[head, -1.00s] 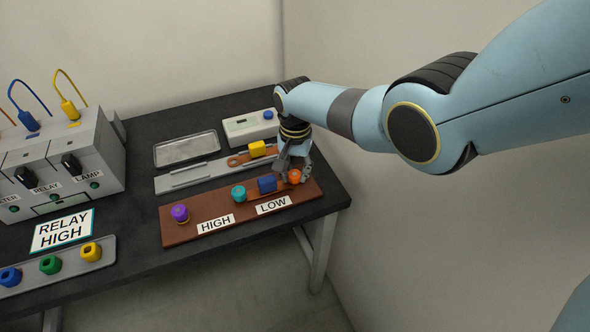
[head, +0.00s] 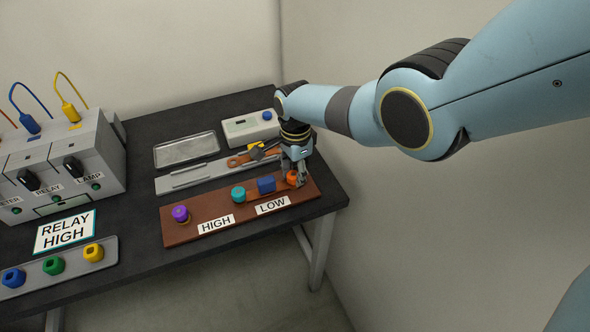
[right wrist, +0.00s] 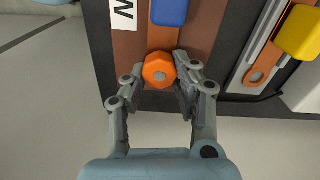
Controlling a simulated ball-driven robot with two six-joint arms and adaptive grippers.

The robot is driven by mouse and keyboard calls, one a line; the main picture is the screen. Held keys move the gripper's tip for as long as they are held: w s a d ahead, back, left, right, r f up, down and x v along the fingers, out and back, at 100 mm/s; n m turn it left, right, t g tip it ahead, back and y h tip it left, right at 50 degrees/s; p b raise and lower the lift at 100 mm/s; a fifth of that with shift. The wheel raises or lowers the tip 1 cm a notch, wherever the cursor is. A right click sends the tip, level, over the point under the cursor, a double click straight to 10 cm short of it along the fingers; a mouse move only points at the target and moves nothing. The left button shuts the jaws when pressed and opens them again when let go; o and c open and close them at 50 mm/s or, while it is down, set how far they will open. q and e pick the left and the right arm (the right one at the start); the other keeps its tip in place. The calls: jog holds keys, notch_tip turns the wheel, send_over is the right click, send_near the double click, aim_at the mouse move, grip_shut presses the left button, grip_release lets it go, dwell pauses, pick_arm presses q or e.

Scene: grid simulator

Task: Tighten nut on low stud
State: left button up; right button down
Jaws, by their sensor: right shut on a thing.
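An orange nut (head: 291,178) sits at the right end of the brown board (head: 189,237), to the right of the LOW label (head: 272,205). In the right wrist view the orange nut (right wrist: 159,71) shows a grey stud end in its middle. My right gripper (head: 296,177) is at the nut from above; in the right wrist view its two fingertips (right wrist: 160,72) stand on either side of the nut, shut on it. The stud below the nut is hidden. My left gripper is not in view.
A blue block (head: 266,184), a teal knob (head: 238,194) and a purple knob (head: 180,213) stand on the board. Behind it lie a grey rail plate (head: 187,178), a yellow-handled tool (head: 256,147) and a metal tray (head: 185,149). The relay box (head: 75,165) stands left.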

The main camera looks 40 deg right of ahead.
aim_at(295, 174)
jog(key=shift+m, duration=0.8)
jog(key=c, duration=1)
grip_release()
jog(key=shift+o, duration=0.2)
jog(key=shift+r, duration=0.1)
notch_tip(295, 174, up, 12)
